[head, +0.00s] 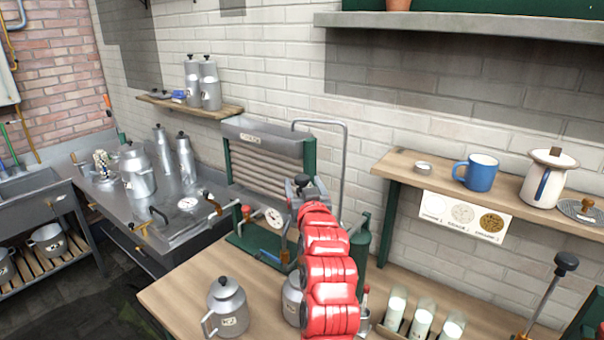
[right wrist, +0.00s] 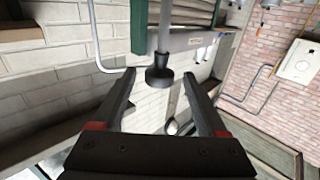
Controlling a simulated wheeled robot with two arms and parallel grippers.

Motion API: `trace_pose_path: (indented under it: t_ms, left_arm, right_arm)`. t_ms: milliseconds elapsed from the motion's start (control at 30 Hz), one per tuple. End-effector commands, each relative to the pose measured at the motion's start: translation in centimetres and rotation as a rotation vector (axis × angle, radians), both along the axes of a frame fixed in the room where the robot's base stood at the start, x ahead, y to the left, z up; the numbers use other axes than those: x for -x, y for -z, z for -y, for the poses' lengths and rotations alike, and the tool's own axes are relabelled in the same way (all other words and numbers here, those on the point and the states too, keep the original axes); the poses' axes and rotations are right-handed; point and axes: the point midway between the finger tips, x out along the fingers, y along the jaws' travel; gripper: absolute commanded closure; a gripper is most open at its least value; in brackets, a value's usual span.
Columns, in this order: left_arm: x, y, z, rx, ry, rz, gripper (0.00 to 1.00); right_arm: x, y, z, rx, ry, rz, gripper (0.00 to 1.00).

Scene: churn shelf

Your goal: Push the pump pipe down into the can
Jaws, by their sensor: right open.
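The pump pipe (right wrist: 164,35) is a thin grey rod with a black knob (right wrist: 160,77) on its end, in the right wrist view. My right gripper (right wrist: 159,75) is open, with one finger on each side of the knob in the picture; I cannot tell whether either touches it. In the head view my right gripper (head: 302,184) is above the wooden counter, in front of the green-framed cooler. My red right arm hides most of what is below it. My left gripper is not in view.
A bent grey pipe (head: 345,165) rises behind the gripper. The ribbed cooler (head: 264,165) stands to its left. A metal milk can (head: 227,306) and a rack of glass bottles (head: 422,317) stand on the counter (head: 178,291). A shelf (head: 400,165) juts out at right.

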Motion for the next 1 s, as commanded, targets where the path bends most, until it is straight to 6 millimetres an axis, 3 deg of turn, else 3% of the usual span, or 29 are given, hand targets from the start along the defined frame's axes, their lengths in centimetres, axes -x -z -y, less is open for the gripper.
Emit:
trace_pose_path:
  t_ms: [233,600,1000]
  left_arm:
    - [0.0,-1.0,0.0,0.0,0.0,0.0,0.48]
    - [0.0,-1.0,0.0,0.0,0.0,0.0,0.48]
    - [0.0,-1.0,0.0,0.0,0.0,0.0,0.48]
  right_arm:
    - [-2.0,-0.3,-0.2,0.001,0.002,0.002,0.25]
    - [-2.3,-0.1,-0.3,0.0,0.001,0.003,0.25]
    - [-2.3,-0.1,-0.3,0.0,0.001,0.003,0.97]
